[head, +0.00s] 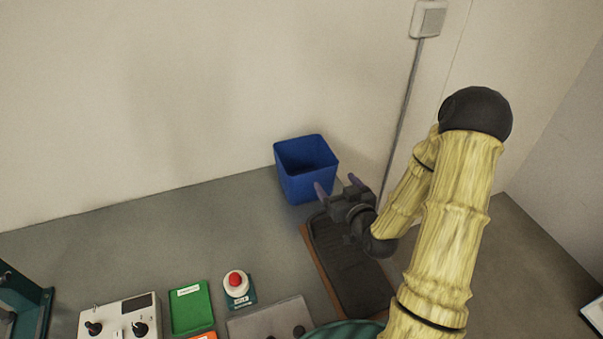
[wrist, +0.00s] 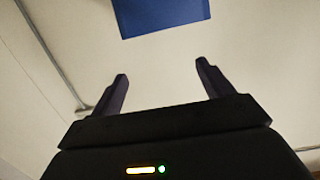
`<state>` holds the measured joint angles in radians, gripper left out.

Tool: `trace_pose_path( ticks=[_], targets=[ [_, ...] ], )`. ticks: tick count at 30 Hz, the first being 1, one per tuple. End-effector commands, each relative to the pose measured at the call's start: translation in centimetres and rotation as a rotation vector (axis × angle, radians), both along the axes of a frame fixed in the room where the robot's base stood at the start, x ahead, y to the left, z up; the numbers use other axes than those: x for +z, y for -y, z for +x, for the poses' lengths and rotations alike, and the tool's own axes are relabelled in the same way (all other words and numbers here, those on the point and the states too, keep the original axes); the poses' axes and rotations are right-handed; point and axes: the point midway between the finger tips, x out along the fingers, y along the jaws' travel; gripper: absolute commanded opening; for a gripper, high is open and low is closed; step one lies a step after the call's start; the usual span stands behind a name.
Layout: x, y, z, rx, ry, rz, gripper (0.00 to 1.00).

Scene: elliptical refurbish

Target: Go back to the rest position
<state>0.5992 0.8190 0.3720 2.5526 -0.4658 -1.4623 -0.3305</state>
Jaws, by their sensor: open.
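My gripper (head: 337,187) is open, with its two dark purple fingers apart and nothing between them. In the head view it is above the far end of a dark grey tray or mat (head: 345,262) with a brown edge. Its fingers point toward the wall, next to a blue bin (head: 302,190). In the wrist view the open fingers (wrist: 163,78) show against the pale wall, and part of the blue bin (wrist: 165,15) appears at the top. My arm reaches in from the lower right and hides part of the tray.
A red push button (head: 236,280), a green tray (head: 191,308) and a control box with knobs (head: 119,318) stand at the front of the grey table (head: 130,240). A teal fixture (head: 25,305) is at far left. A wall switch (head: 429,19) with conduit is behind. The table's back left is clear.

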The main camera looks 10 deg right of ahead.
Motion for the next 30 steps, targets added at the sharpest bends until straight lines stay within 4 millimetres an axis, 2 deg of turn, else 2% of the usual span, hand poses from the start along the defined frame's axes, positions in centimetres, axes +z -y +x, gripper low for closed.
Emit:
trace_pose_path(
  ticks=[17, 23, 30],
  targets=[
    [-0.2, -0.4, 0.0, 0.013, -0.037, -0.022, 0.80],
    [-1.1, -1.5, -0.5, 0.048, -0.220, -0.105, 0.80],
    [-1.5, -1.8, -2.9, 0.031, -0.490, -0.197, 0.80]
  ],
)
